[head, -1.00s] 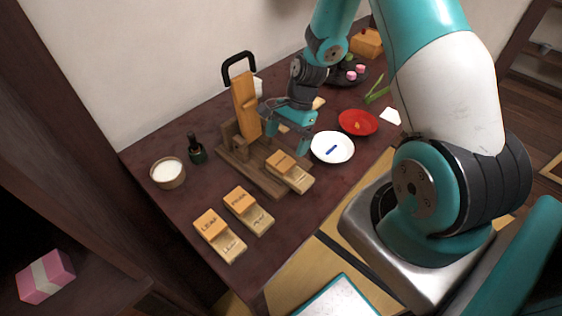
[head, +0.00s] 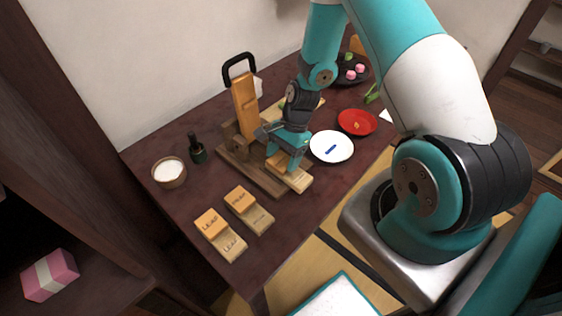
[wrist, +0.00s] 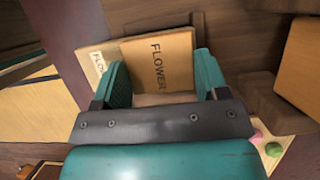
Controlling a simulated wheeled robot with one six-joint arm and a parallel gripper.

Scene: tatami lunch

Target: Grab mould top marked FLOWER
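The mould top marked FLOWER (wrist: 158,58) is a light wooden block, and its label reads clearly in the wrist view. It sits on its paler lower half (wrist: 95,58), whose partly visible label begins FLO. My gripper (head: 284,168) is low over the block on the press base. In the wrist view my gripper (wrist: 163,80) has its teal fingers spread, one near each side of the block. I cannot tell whether they touch it.
The wooden press (head: 246,108) with a black handle stands close behind the gripper. Moulds marked LEAF (head: 210,224) and another (head: 239,198) lie front left. A white plate (head: 344,147), a red plate (head: 369,121), a bowl of white powder (head: 168,172) and a dark bottle (head: 197,152) stand around.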

